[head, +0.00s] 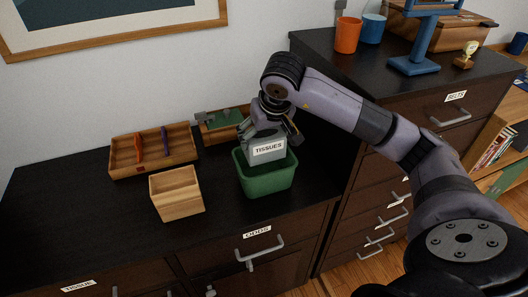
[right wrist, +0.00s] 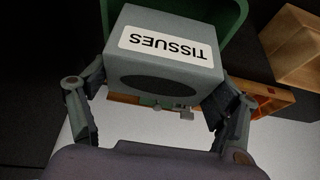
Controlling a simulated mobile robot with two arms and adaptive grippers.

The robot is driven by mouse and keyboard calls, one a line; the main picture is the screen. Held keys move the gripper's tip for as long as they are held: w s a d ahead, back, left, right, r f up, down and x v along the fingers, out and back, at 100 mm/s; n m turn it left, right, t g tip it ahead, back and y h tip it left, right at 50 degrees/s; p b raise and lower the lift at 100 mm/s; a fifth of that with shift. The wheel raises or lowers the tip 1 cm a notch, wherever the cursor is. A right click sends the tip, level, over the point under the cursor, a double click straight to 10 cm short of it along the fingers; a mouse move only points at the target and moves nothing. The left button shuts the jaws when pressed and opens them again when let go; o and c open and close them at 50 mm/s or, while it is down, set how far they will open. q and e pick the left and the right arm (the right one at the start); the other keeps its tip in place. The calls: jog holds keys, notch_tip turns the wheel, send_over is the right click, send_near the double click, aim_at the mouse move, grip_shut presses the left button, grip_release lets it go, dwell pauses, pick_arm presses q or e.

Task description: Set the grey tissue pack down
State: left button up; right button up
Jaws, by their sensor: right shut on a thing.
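The grey tissue pack (head: 268,152) carries a white label reading TISSUES. My right gripper (head: 270,136) is shut on it from above, over the green bin (head: 266,187) on the dark dresser top. In the head view the pack's lower part overlaps the bin's opening; I cannot tell whether it touches the bin. In the right wrist view the pack (right wrist: 165,62) sits between the two fingers (right wrist: 155,115), with the bin's green rim (right wrist: 232,18) behind it. My left gripper is not in view.
A light wooden box (head: 176,195) stands left of the bin. A wooden tray (head: 153,152) with an orange and a purple item lies behind it. Another wooden tray (head: 222,124) is behind the bin. The taller drawer unit (head: 335,75) rises at right. The dresser's left top is clear.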

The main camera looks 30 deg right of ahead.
aim_at(264, 155)
notch_tip(264, 155, down, 6)
jog(key=shift+f, duration=0.1)
dwell(0.4)
jog(key=shift+f+b, duration=0.5)
jog(key=shift+f, duration=0.05)
jog(key=o, duration=0.6)
jog(key=shift+o, duration=0.2)
